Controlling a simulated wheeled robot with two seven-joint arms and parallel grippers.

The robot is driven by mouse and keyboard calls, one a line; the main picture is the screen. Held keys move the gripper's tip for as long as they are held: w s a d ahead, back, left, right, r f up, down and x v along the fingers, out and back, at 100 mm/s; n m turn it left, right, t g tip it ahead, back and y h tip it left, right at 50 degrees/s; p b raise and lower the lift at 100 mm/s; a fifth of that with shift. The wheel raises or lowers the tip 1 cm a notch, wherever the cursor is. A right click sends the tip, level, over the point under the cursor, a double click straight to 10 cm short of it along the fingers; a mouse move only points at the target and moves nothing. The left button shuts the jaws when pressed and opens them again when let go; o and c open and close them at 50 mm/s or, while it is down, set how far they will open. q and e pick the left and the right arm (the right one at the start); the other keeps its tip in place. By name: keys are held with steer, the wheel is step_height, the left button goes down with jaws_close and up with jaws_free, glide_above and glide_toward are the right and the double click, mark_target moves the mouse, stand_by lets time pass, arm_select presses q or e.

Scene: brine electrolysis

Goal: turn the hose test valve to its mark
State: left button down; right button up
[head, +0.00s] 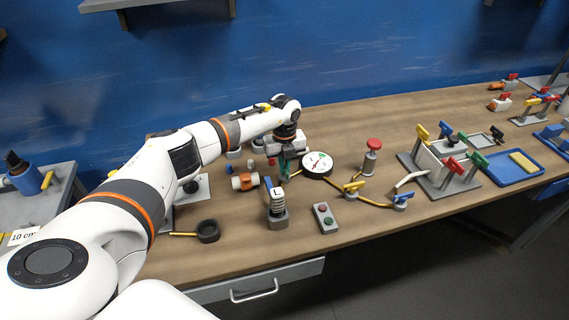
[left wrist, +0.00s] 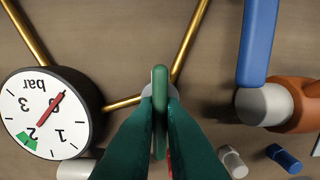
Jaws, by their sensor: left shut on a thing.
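In the left wrist view, my left gripper (left wrist: 159,112) is shut on a green valve handle (left wrist: 160,80), which stands edge-on between its dark green fingers. A grey valve body shows behind the handle, mostly hidden, where brass pipes (left wrist: 123,103) meet. A round white pressure gauge (left wrist: 45,115) with a red needle and a green band is beside it; it also shows in the head view (head: 317,163). The needle points near the 0, away from the green band. In the head view my left gripper (head: 286,170) reaches down just left of the gauge. The valve's mark cannot be made out.
A blue-handled orange valve (left wrist: 292,106) lies close by. A red-knobbed post (head: 372,152), a two-button box (head: 325,217), a grey block marked L (head: 278,212) and yellow and blue valves (head: 402,200) stand around the gauge.

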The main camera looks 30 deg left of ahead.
arm_select(q)
steer(key=c, duration=1.5)
jaws_free()
step_height(320, 180, up, 12)
steer(key=b, duration=0.3)
